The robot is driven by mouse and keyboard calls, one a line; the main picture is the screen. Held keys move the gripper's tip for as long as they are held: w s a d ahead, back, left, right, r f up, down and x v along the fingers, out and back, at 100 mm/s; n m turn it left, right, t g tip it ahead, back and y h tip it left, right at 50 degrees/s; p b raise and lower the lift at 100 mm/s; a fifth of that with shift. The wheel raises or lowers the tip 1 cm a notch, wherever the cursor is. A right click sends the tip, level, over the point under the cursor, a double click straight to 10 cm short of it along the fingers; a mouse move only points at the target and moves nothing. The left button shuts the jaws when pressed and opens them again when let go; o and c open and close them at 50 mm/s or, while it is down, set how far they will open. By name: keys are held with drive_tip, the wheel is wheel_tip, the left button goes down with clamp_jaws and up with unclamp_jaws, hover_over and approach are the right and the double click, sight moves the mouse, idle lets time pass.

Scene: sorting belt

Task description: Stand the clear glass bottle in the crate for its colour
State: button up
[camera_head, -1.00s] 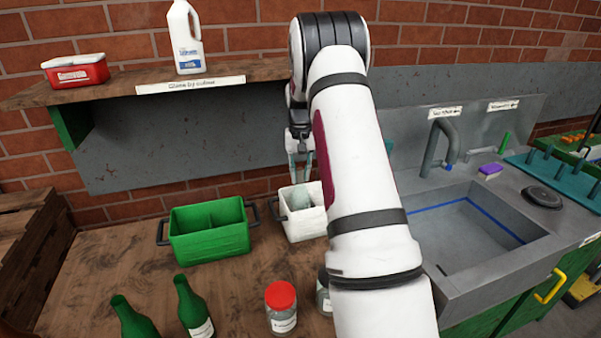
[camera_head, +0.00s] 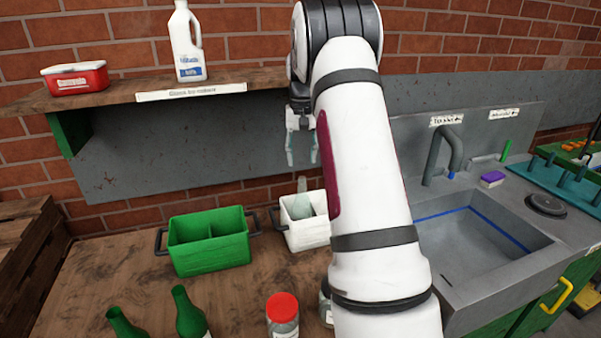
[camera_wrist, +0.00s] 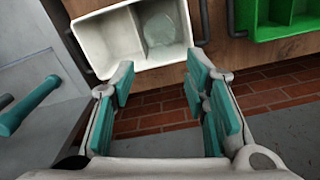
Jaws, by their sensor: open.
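The clear glass bottle (camera_head: 301,206) stands in the white crate (camera_head: 309,237), its neck rising above the rim; it looks upright. In the wrist view the bottle (camera_wrist: 158,29) shows as a pale round shape in the right compartment of the white crate (camera_wrist: 118,69); the left compartment looks empty. My gripper (camera_head: 302,154) is open and empty above the crate, clear of the bottle's neck. In the wrist view my gripper's (camera_wrist: 160,87) teal fingers are spread wide with nothing between them.
A green crate (camera_head: 213,257) stands left of the white one. Two green bottles (camera_head: 189,314) and a red-lidded jar (camera_head: 283,314) stand at the front; another jar is partly hidden by my arm. A shelf (camera_head: 150,95) overhangs the left. A sink (camera_head: 470,240) is at right.

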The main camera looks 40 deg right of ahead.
drive_tip(key=s+a+r+n+t, duration=0.1)
drive_tip(key=s+a+r+n, duration=0.1)
drive_tip(key=s+a+r, duration=0.65)
drive_tip(key=s+a+r+n+t, duration=0.15)
drive_tip(key=a+r, duration=0.45)
drive_tip(key=a, duration=0.8)
drive_tip(key=s+a+f+n+t, duration=0.1)
drive_tip(key=s+a+f+n, duration=0.1)
drive_tip(key=s+a, duration=0.4)
drive_tip(key=s+a+f+n+t, duration=0.1)
drive_tip(key=s+a+f+n, duration=0.1)
drive_tip(key=s+a, duration=0.5)
drive_tip(key=s+f, duration=0.1)
drive_tip(key=s, duration=0.4)
drive_tip(key=shift+f+n, duration=0.15)
drive_tip(key=shift+n, duration=0.2)
